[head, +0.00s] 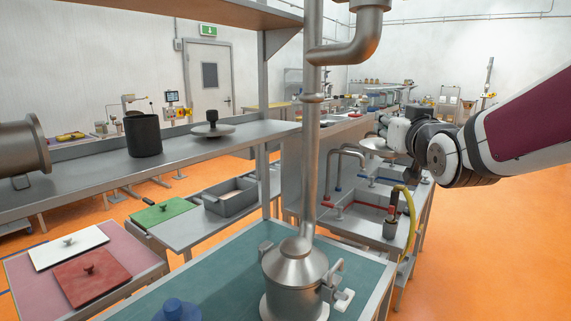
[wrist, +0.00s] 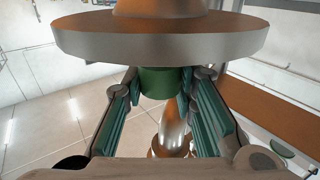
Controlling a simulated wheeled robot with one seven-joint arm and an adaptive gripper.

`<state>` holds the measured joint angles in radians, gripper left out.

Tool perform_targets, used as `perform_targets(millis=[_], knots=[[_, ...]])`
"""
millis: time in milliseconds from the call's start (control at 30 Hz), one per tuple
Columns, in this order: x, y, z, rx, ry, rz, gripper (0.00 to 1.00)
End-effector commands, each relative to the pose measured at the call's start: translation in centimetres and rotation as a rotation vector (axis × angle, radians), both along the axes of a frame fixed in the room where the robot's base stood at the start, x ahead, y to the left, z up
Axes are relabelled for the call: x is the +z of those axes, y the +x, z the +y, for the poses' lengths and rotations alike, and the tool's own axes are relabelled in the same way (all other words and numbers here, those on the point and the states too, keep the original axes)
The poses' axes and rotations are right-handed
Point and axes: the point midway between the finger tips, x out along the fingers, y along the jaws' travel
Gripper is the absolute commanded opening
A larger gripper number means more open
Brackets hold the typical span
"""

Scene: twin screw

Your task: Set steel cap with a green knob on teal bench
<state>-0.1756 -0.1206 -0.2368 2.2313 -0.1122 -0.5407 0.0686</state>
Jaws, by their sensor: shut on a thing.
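The steel cap (wrist: 160,38) is a wide round disc with a raised centre, close up in the wrist view. Its green knob (wrist: 157,83) sits between the two finger pads of my gripper (wrist: 158,90), which is shut on it. In the head view the cap (head: 376,147) is held in the air at right of centre, beyond the teal bench and near the pipework. The teal bench (head: 222,277) is in the foreground, clear of the cap. Most of my gripper is hidden by my arm there.
A steel vessel (head: 296,275) with a tall pipe (head: 310,160) stands on the teal bench, near a blue knobbed object (head: 178,309). Bare teal surface lies left of the vessel. A grey shelf (head: 70,178) holds a black pot (head: 143,137) and a black-knobbed cap (head: 212,129).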

Motion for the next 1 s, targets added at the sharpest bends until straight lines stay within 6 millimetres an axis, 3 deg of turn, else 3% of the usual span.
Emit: perform_targets(millis=[100, 600, 1000], knots=[[-4.5, 1.9, 0.4, 0.001, -0.002, 0.007, 0.0], [-19.2, 8.3, 1.8, 0.001, -0.002, 0.001, 0.0], [-26.9, 11.8, 2.6, 0.002, -0.001, -0.005, 0.0]])
